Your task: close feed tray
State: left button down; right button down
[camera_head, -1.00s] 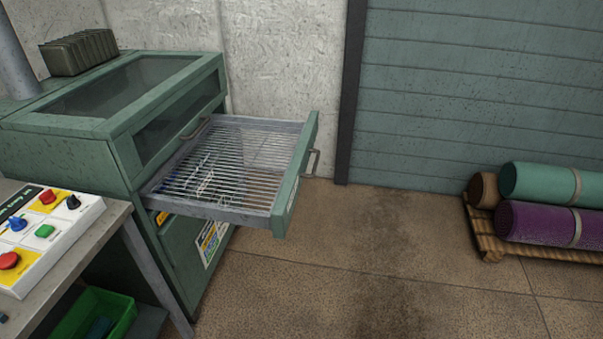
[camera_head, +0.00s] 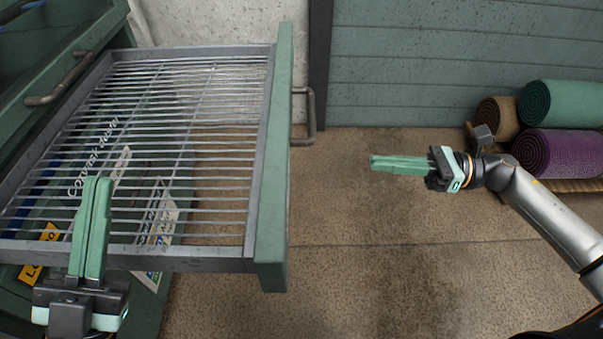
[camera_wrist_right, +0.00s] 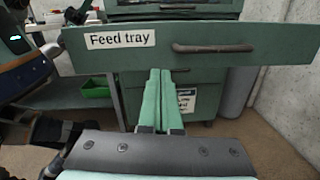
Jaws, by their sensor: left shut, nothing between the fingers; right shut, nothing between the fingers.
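The feed tray (camera_head: 262,190) is a wire-rack drawer with a green front panel, pulled out from the green machine. Its grey handle (camera_head: 309,117) is on the right side of the panel in the head view. In the right wrist view the panel, labelled "Feed tray" (camera_wrist_right: 120,40), faces me with its handle (camera_wrist_right: 213,47). My left gripper (camera_head: 99,182) is shut and empty, over or beside the tray's near edge. My right gripper (camera_head: 374,162) is shut and empty, right of the panel and apart from it, pointing toward it. It also shows in the right wrist view (camera_wrist_right: 160,74).
The green machine body (camera_head: 25,120) stands at the left. Rolled rugs (camera_head: 560,145) lie on a wooden pallet (camera_head: 575,185) at the far right. The floor (camera_head: 350,215) between panel and rugs is clear. A green bin (camera_wrist_right: 95,90) sits on a shelf at the left.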

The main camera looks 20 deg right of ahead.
pick_arm(q)
jog(key=shift+s+d+r+m+h, duration=0.1)
jog(key=shift+s+r+m+h, duration=0.1)
jog(key=shift+s+m+h, duration=0.4)
pick_arm(e)
jog(key=w+a+n+g, duration=0.1)
jog(key=w+a+n, duration=0.1)
jog(key=a, duration=1.1)
jog(key=shift+w+f, duration=0.15)
jog(key=shift+w, duration=0.55)
pick_arm(q)
jog(key=shift+w+b, duration=0.1)
jog(key=shift+b, duration=0.2)
pick_arm(e)
jog(key=shift+a, duration=0.2)
